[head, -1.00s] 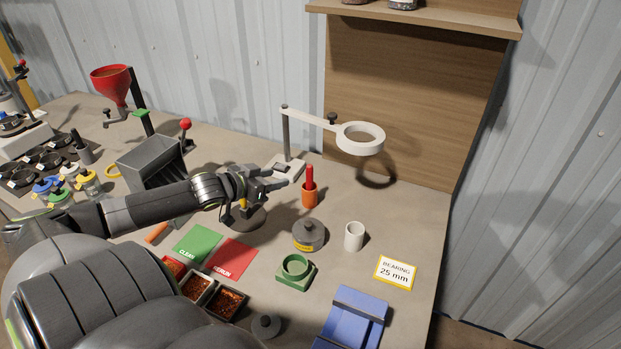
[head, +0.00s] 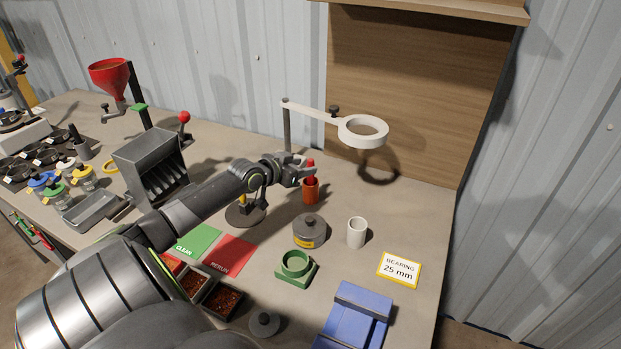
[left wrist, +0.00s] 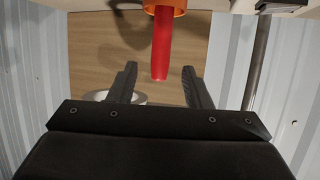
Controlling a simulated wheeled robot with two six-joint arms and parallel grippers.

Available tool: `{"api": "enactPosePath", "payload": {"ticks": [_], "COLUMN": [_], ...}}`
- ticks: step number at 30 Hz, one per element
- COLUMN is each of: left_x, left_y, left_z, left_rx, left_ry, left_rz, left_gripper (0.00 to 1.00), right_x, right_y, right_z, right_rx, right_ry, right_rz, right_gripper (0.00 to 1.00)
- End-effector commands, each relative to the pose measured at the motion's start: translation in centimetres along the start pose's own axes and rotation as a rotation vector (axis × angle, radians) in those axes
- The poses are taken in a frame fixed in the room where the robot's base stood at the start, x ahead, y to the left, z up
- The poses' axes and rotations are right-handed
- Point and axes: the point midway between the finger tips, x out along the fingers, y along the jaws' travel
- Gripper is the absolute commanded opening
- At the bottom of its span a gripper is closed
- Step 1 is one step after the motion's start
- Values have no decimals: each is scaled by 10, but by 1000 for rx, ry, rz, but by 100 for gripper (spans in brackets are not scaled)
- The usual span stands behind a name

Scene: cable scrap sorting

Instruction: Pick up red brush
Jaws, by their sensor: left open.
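The red brush (head: 311,164) stands upright in an orange cup (head: 311,190) near the back of the bench. My left gripper (head: 303,172) is at the brush's upper part, above the cup's rim. In the left wrist view the brush's red handle (left wrist: 161,50) points between the two open fingers of my left gripper (left wrist: 158,85). The orange cup (left wrist: 166,8) shows at the top edge there. The fingers stand apart from the handle on both sides. The brush's lower end is hidden in the cup. My right gripper is not in view.
A white ring on an arm (head: 362,131) stands behind and right of the gripper. A grey lidded pot (head: 309,232), a white cup (head: 356,232) and a green ring holder (head: 296,267) stand in front. A blue block (head: 353,318) lies near the front edge.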

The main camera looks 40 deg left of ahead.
Motion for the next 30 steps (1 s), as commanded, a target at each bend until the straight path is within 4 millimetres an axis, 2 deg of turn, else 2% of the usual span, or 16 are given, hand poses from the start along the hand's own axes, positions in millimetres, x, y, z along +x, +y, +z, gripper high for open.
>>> {"api": "enactPosePath", "payload": {"ticks": [9, 20, 30], "left_x": [37, 43, 42], "left_y": [0, 0, 0], "left_z": [-1, 0, -1], "left_rx": [-3, 0, 0], "left_ry": [1, -1, -1], "left_rz": [0, 0, 0], "left_gripper": [45, 43, 0], "right_x": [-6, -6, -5], "right_y": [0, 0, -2], "right_z": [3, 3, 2], "right_rx": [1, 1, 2], "right_ry": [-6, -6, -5], "right_rz": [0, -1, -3], "right_gripper": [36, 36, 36]}}
